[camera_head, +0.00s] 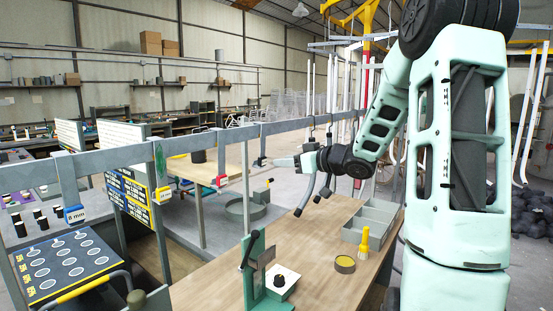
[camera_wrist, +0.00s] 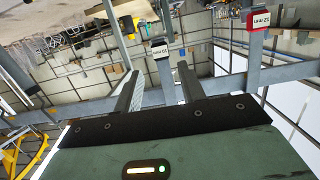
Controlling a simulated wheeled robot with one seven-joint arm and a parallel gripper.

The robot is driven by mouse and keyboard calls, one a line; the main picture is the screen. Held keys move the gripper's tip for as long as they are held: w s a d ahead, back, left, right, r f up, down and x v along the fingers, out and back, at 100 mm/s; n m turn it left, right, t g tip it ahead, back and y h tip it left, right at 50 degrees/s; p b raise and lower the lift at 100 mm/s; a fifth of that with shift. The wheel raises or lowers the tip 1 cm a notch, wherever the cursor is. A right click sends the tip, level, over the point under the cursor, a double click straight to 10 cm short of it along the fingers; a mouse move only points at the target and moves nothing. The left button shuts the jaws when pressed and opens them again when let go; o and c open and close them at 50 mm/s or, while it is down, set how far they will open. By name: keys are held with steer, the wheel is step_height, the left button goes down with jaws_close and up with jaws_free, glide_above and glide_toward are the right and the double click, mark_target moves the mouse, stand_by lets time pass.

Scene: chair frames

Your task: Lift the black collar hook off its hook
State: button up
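Dark curved hooks (camera_head: 306,190) hang below the grey overhead rail (camera_head: 235,134), right beside my gripper (camera_head: 285,162) in the head view. I cannot tell which has the black collar; their upper parts are partly covered by my gripper and wrist. My gripper points left, just under the rail. In the wrist view my gripper (camera_wrist: 157,80) is open, its two fingers apart with nothing visibly held between them. A white 10 mm tag (camera_wrist: 160,50) with a black top shows beyond the fingertips. A small dark piece (camera_wrist: 127,25) shows above the left finger.
The rail carries a blue 8 mm tag (camera_head: 74,214), a yellow tag (camera_head: 162,194) and a red tag (camera_head: 220,181). Below stands a wooden bench (camera_head: 215,285) with a green press (camera_head: 254,272), a grey divided tray (camera_head: 370,222), a yellow brush (camera_head: 364,243) and a round tin (camera_head: 345,264).

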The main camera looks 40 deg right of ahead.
mark_target(264, 161)
steer(key=shift+b+x, duration=0.5)
steer(key=shift+x, duration=0.3)
steer(key=b+x, duration=0.3)
steer(key=x, duration=0.3)
steer(key=shift+w+f, duration=0.1)
steer(key=shift+w, duration=0.05)
steer(key=shift+c, duration=0.7)
jaws_close()
